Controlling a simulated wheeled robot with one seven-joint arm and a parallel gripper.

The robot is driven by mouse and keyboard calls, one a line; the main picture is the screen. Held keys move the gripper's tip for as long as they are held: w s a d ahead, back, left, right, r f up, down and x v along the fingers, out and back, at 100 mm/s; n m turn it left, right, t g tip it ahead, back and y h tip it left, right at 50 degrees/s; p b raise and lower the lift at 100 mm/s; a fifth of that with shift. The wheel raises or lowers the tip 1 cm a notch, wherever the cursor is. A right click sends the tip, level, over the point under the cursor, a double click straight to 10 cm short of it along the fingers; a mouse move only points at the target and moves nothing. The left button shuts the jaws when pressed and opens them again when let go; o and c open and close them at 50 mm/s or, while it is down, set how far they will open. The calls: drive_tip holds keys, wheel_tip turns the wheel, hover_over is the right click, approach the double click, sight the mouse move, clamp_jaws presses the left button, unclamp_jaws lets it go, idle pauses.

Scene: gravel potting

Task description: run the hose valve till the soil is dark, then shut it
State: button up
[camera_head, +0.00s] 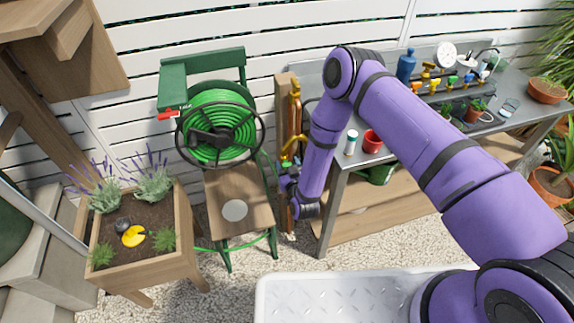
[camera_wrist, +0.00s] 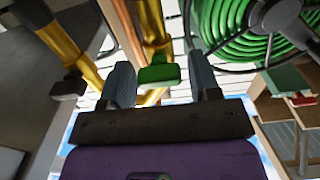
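The brass pipe (camera_head: 295,105) runs down the wooden post left of the bench. In the wrist view, a green valve handle (camera_wrist: 158,72) sits on a brass pipe, between the two fingers of my gripper (camera_wrist: 162,82). The fingers stand apart, with a visible gap on each side of the handle. In the head view my gripper (camera_head: 289,172) is low by the post, partly hidden by my arm. The green hose (camera_head: 222,122) is coiled on its reel. The wooden planter (camera_head: 148,274) holds brown soil (camera_head: 152,213), lavender, small green plants, a yellow duck (camera_head: 133,236) and a dark stone.
A small wooden stand (camera_head: 249,218) with a round pale disc is under the reel. The grey bench (camera_head: 336,190) at right carries a red pot (camera_head: 372,142), a white bottle and several tools. Gravel covers the ground.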

drive_tip(key=shift+o, duration=0.5)
drive_tip(key=v, duration=1)
drive_tip(key=shift+s, duration=0.3)
drive_tip(key=shift+r, duration=0.1)
idle(0.8)
